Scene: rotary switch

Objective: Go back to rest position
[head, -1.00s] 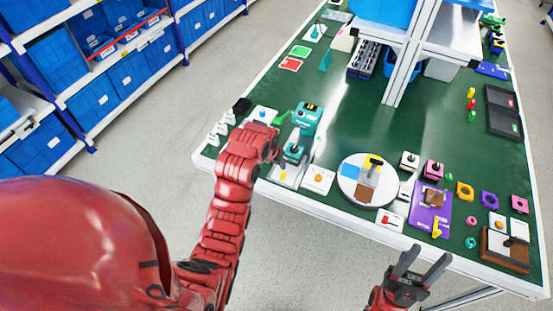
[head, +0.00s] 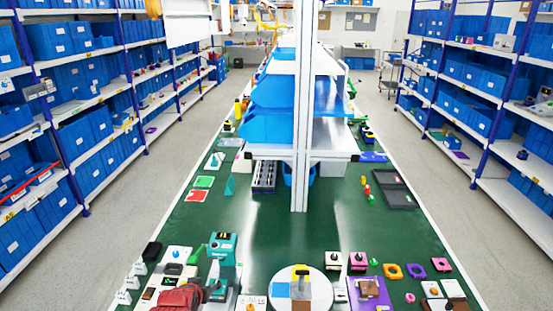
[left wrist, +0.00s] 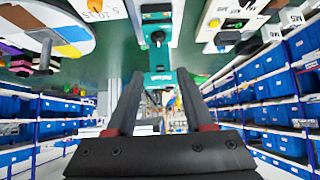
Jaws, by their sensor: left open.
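My left gripper (left wrist: 160,74) is open and empty in the left wrist view, its two dark fingers spread apart. In that view a teal device (left wrist: 162,82) shows beyond and between the fingertips, and a switch with a black knob (left wrist: 157,37) shows above it. The gripper looks apart from both. In the head view the teal device (head: 221,244) stands at the front left of the green table. My right gripper is in neither current view.
The green table (head: 265,230) carries a round white disc (head: 318,292), coloured rings (head: 392,270) and several small switch boxes along its front. A white post (head: 301,130) and shelf rise from its middle. Racks with blue bins line both sides, with grey floor between.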

